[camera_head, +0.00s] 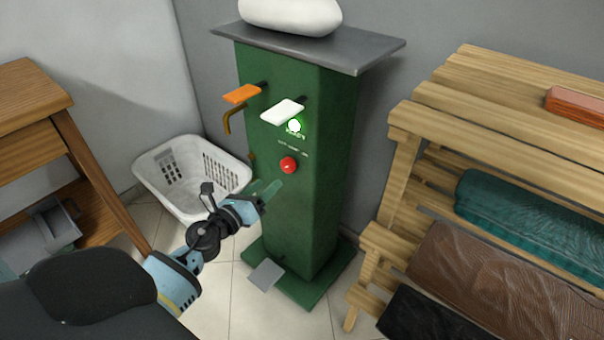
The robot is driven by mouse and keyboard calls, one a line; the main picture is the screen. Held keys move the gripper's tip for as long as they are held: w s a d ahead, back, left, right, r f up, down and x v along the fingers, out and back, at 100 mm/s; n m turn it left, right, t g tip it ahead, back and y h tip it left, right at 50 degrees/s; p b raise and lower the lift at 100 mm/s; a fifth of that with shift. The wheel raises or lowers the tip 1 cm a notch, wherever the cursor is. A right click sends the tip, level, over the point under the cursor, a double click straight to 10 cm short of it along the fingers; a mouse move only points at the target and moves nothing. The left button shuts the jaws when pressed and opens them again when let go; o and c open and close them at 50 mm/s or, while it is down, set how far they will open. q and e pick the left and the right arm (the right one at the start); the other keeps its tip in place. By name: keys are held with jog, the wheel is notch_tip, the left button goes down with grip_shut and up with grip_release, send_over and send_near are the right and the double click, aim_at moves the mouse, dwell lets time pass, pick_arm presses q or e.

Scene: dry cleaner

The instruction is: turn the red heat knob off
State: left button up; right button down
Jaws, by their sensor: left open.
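The red heat knob (288,165) is a small round knob on the front of the green machine column (318,185). It shows fully, with a small light mark on its face. My left gripper (268,190) reaches in from the lower left. Its fingers are open, and their tips are a little below and left of the knob. The gripper looks empty and appears apart from the knob. Its fingers are partly lost against the green panel. My right gripper is not in view.
Orange (241,94) and white (282,111) levers stick out above the knob, with a white round dial (294,126) below the white one. A grey pedal (265,275) juts out low. A white basket (190,175) stands left, a wooden rack (405,150) with folded cloths right.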

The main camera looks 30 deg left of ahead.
aim_at(285, 168)
pick_arm(q)
jog(key=shift+m, duration=0.3)
jog(key=shift+w+d+r+b, duration=0.1)
jog(key=shift+w+b, duration=0.15)
jog(key=shift+w, duration=1.9)
jog(key=shift+w+d+b, duration=0.1)
jog(key=shift+w+b, duration=0.1)
jog(key=shift+w, duration=1.9)
jog(key=c, duration=1)
